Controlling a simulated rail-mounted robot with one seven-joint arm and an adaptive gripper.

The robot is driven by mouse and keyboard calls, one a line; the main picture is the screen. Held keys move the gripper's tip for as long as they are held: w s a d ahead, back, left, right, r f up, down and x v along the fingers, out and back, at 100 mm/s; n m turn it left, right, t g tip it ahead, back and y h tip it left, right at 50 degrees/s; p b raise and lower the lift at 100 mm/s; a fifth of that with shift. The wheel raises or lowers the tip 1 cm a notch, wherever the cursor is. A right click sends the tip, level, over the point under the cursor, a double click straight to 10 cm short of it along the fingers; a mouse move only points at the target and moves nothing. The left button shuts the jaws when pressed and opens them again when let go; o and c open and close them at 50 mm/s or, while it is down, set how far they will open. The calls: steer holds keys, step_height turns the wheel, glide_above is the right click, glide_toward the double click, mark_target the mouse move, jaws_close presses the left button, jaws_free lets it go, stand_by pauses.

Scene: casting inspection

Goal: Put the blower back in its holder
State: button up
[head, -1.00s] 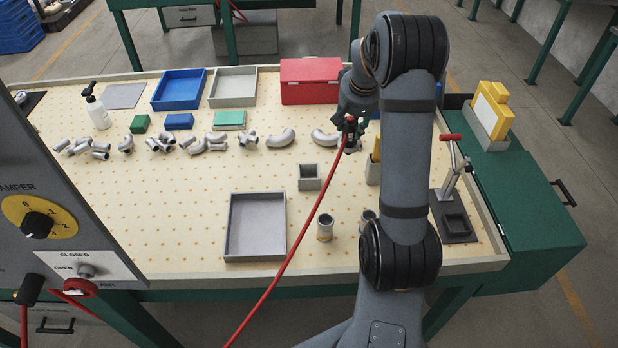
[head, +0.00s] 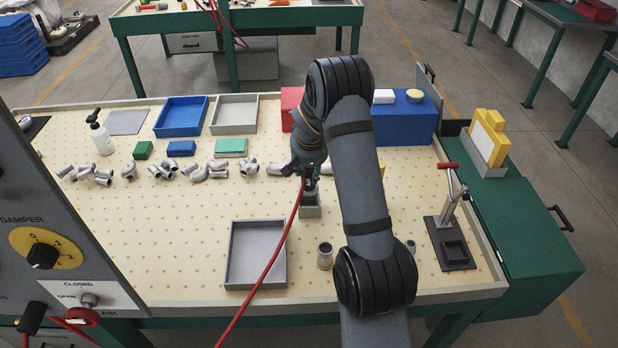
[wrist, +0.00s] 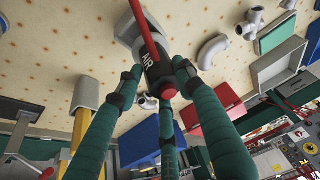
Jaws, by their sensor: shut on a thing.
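The blower (wrist: 152,68) is a dark grey cylinder marked AIR, with a red hose running off its end. My gripper (wrist: 158,82) is shut on the blower, with teal fingers around its body. In the head view my gripper (head: 311,181) is directly above the small square grey holder (head: 310,211), and the blower is mostly hidden by the fingers. The holder also shows behind the blower in the wrist view (wrist: 124,30). The blower's lower end meets the holder's opening in the picture; I cannot tell how far inside it is.
A grey tray (head: 234,285) lies front left of the holder. A metal cup (head: 325,258) stands in front, and a lever stand (head: 447,226) at right. Pipe fittings (head: 201,173) line the left. A red box (head: 289,106) and blue box (head: 405,124) stand behind.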

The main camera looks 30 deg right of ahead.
mark_target(309, 179)
step_height(309, 179, down, 3)
steer(key=shift+f, duration=0.15)
jaws_close()
steer(key=shift+s, duration=0.15)
steer(key=shift+f+b, duration=0.25)
steer(key=shift+b, duration=0.3)
steer(key=o, duration=1)
jaws_free()
steer(key=shift+o, duration=1.4)
steer(key=shift+w+f, duration=0.15)
steer(key=shift+w, duration=0.05)
steer(key=shift+o, duration=0.7)
steer(key=shift+s, duration=0.15)
steer(key=shift+r+p, duration=0.2)
steer(key=shift+p, duration=0.15)
